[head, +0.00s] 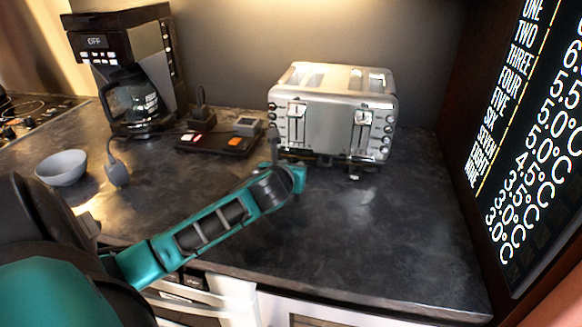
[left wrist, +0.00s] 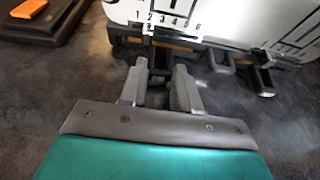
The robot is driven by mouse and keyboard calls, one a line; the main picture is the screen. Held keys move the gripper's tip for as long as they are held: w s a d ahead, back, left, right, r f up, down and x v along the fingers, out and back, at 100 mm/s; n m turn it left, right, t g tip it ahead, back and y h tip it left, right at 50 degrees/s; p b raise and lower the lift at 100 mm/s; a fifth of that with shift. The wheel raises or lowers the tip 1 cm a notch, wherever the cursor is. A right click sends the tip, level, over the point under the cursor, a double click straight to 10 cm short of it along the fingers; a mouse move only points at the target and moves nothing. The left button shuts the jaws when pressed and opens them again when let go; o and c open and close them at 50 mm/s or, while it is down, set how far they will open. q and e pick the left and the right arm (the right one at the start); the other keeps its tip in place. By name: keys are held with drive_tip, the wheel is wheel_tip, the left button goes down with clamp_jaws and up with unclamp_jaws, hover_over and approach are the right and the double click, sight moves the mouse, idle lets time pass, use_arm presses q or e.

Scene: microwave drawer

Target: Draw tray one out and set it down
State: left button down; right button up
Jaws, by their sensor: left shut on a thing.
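A silver toaster (head: 335,110) stands on the dark counter, its lower front also showing in the left wrist view (left wrist: 165,18). Under its left half is a dark tray front with an orange strip, which I take as tray one (left wrist: 176,46). My left gripper (head: 274,148) is at the toaster's lower left front. In the left wrist view its fingers (left wrist: 161,70) are closed around the dark tab of that tray. The tray still sits under the toaster. A second dark tab (left wrist: 262,80) sticks out under the right half. My right gripper is not in view.
A coffee maker (head: 125,70), a grey bowl (head: 62,168) and a black board (head: 215,143) with small items are to the left. A menu screen (head: 525,130) bounds the right. The counter (head: 370,235) in front of the toaster is clear.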

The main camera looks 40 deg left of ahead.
sight(267, 239)
use_arm(q)
drive_tip(key=shift+s+d+r+p, duration=0.1)
drive_tip(key=shift+s+d+p, duration=0.25)
drive_tip(key=shift+s, duration=0.25)
drive_tip(key=shift+s+d+p, duration=0.3)
drive_tip(key=shift+s+p, duration=0.05)
drive_tip(key=shift+s, duration=0.25)
drive_tip(key=shift+s+d, duration=1.3)
drive_tip(key=shift+s, duration=1.05)
drive_tip(key=shift+s+d, duration=1.3)
drive_tip(key=shift+s, duration=1.05)
drive_tip(key=shift+s+d, duration=1.3)
drive_tip(key=shift+s, duration=1.05)
drive_tip(key=shift+f, duration=0.4)
drive_tip(key=shift+s+d, duration=0.1)
drive_tip(key=shift+s, duration=0.1)
drive_tip(key=shift+s+d, duration=0.75)
drive_tip(key=shift+s, duration=0.55)
drive_tip(key=shift+s+d, duration=0.7)
drive_tip(key=shift+s, duration=0.6)
drive_tip(key=shift+s+d, duration=0.75)
drive_tip(key=shift+s, duration=0.55)
drive_tip(key=shift+a, duration=0.1)
